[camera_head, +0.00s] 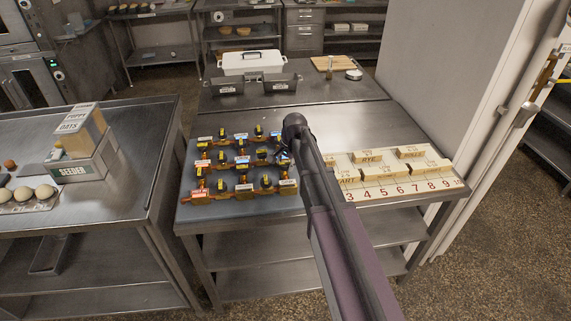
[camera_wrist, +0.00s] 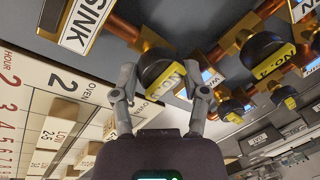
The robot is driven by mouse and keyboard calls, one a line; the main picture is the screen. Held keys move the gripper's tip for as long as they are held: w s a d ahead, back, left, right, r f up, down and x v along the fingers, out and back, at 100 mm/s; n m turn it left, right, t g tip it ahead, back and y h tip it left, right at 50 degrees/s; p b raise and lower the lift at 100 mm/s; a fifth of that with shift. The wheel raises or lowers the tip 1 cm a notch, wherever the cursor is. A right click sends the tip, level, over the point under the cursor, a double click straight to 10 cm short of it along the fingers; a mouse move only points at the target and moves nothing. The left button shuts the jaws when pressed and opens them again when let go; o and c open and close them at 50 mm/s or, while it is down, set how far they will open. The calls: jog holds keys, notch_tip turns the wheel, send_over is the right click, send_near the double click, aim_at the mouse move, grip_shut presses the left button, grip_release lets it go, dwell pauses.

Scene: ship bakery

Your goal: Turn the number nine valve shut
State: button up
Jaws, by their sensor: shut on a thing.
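A board of copper pipes (camera_head: 215,195) with several black valve knobs with yellow tags lies on the steel table, in three rows. In the wrist view my gripper (camera_wrist: 163,92) has its two fingers on either side of one black valve knob (camera_wrist: 160,68), shut on it. The yellow tag (camera_wrist: 166,82) on this knob is seen at a slant and I cannot read its number. A neighbouring knob (camera_wrist: 262,48) reads No. 4. In the head view my gripper (camera_head: 282,157) is at the right end of the middle row, and my arm partly covers the area.
A SINK label (camera_wrist: 84,22) is close beside the held knob. Right of my arm is an oven-hour board (camera_head: 400,187) with wooden blocks. A white lidded dish (camera_head: 250,62) and dark bins stand behind. A seeder box (camera_head: 80,170) is on the left table.

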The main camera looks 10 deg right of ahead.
jog(key=shift+s, duration=0.1)
jog(key=o, duration=1.1)
jog(key=shift+o, duration=0.2)
jog(key=shift+n, duration=0.5)
